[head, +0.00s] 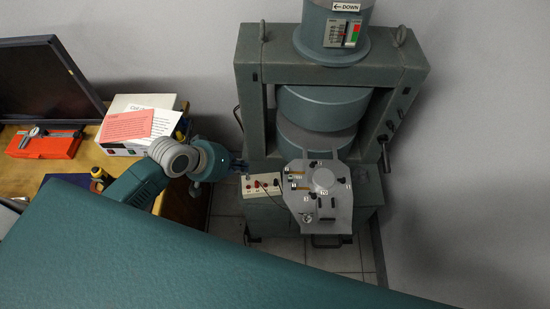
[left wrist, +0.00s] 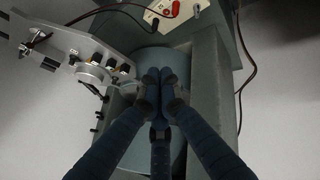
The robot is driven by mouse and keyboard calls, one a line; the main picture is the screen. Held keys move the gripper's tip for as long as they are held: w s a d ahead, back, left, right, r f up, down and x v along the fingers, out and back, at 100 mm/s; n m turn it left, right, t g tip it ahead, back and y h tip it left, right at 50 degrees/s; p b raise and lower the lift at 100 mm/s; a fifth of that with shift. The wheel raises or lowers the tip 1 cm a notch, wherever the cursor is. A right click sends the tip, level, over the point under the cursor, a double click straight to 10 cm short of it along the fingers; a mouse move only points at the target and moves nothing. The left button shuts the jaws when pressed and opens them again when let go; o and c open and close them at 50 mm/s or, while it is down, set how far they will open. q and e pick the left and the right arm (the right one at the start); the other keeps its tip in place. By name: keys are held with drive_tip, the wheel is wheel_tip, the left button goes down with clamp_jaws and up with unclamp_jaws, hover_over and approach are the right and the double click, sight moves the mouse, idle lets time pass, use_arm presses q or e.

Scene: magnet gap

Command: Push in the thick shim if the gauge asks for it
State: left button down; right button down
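The large grey-green magnet press (head: 335,75) stands against the wall, with two round pole pieces and a narrow gap between them. A grey plate (head: 338,212) juts out in front of the gap. It carries a round silver disc, small brass and black pieces, and a small round dial (head: 307,218). A scale with red and green patches (head: 342,33) sits on the top cylinder, below a "DOWN" sign. I cannot tell which piece is the thick shim. My left gripper (head: 238,167) is left of the plate; its fingers (left wrist: 160,78) are together, apparently empty. My right gripper is not visible.
A cream panel with red knobs (head: 262,186) and a cable stands left of the plate. The wooden bench (head: 70,162) at left holds a monitor, a red caliper case (head: 45,147) and a white box with papers. The tiled floor around the press is clear.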

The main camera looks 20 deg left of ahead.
sight(287, 171)
use_arm(q)
drive_tip(key=w+d+f+p, duration=0.2)
drive_tip(key=w+d+f, duration=0.3)
drive_tip(key=d, duration=0.3)
drive_tip(key=shift+w+d, duration=0.3)
drive_tip(key=shift+f, duration=0.1)
